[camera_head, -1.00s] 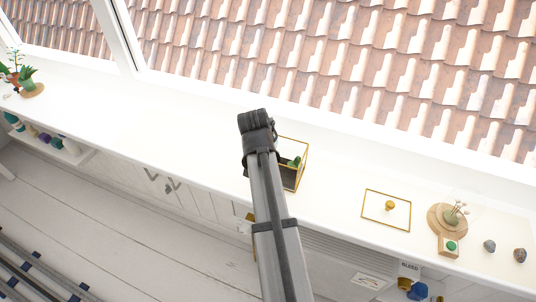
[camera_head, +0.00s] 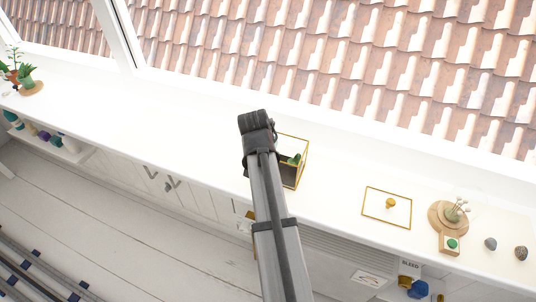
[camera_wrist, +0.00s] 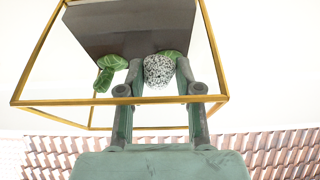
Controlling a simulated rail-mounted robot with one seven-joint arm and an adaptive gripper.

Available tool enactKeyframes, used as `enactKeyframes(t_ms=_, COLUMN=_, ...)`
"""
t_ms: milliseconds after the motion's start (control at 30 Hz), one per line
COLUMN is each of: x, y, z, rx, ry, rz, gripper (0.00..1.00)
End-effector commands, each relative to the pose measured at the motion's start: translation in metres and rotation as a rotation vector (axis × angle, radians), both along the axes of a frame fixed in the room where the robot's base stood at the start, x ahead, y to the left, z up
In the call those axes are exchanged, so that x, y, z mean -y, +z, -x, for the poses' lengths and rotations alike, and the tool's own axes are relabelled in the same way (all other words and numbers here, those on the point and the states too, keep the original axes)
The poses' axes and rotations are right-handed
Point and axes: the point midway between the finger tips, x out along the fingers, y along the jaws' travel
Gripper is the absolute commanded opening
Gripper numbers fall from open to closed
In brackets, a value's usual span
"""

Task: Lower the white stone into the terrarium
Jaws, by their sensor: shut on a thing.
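The terrarium is a gold-edged glass box (camera_head: 308,155) on the white sill, partly hidden by my arm in the head view. The wrist view shows its gold rim (camera_wrist: 50,103), a dark mass inside (camera_wrist: 130,30) and green plants (camera_wrist: 112,62). My gripper (camera_wrist: 159,84) is shut on the white stone (camera_wrist: 159,70), which is rounded and speckled black. The stone shows within the outline of the terrarium's rim, between both fingers. Its height above the dark mass is hard to tell. In the head view my arm hides the fingers and stone.
A gold-edged lid with a knob (camera_head: 388,206) lies to the right. Beyond it are a round wooden board with a glass piece (camera_head: 436,222) and two stones (camera_head: 490,243) (camera_head: 521,253). Potted plants (camera_head: 27,82) stand far left. The sill between is clear.

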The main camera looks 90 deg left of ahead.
Motion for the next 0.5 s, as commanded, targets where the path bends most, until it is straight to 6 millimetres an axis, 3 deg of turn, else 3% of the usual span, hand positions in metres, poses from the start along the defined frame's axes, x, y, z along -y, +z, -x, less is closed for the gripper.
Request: enactKeyframes(t_ms=500, x=0.0000, y=-0.0074, z=0.0000, rx=0.000, ry=0.000, rz=-0.001, gripper=0.00)
